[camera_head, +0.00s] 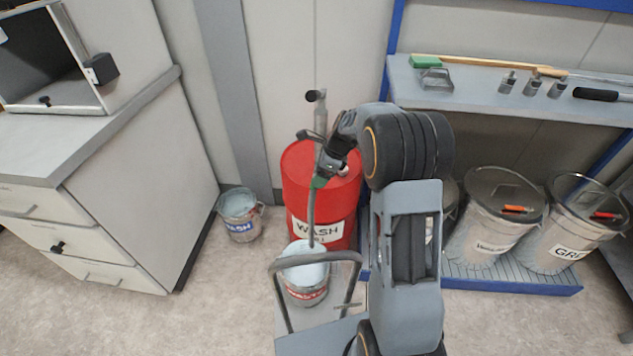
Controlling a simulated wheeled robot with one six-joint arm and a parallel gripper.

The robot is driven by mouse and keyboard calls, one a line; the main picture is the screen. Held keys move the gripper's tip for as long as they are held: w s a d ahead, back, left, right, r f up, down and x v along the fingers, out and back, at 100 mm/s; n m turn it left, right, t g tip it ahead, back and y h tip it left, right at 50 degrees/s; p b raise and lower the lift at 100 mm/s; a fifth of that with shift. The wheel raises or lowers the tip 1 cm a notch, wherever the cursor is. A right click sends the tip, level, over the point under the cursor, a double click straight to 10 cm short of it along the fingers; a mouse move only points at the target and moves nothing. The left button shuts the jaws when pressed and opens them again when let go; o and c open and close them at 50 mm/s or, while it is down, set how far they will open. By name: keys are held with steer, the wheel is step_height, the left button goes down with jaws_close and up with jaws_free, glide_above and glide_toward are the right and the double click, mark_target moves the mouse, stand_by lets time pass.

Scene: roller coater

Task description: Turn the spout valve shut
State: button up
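A red drum (297,176) labelled WASH stands against the wall, with an upright grey pump (320,112) on top. A thin grey-green line, spout tube or liquid, runs down from a small green part (318,183), apparently the spout valve, into a bucket (305,286) with a red label. My gripper (326,172) reaches down from the right in front of the drum, close to the green part. The gripper's fingers are dark and small here, so touch and opening cannot be told. The valve's setting is not clear.
A second bucket (239,213) stands left of the drum, by the grey drawer cabinet (105,180). On the right, a blue-framed rack holds lidded bins (484,240) below and tools on its shelf (475,98). A curved grey rail (315,257) crosses near the labelled bucket.

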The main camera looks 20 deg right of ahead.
steer(key=shift+x, duration=1.85)
steer(key=shift+c, duration=0.4)
steer(key=c, duration=1.2)
steer(key=shift+d+r, duration=0.1)
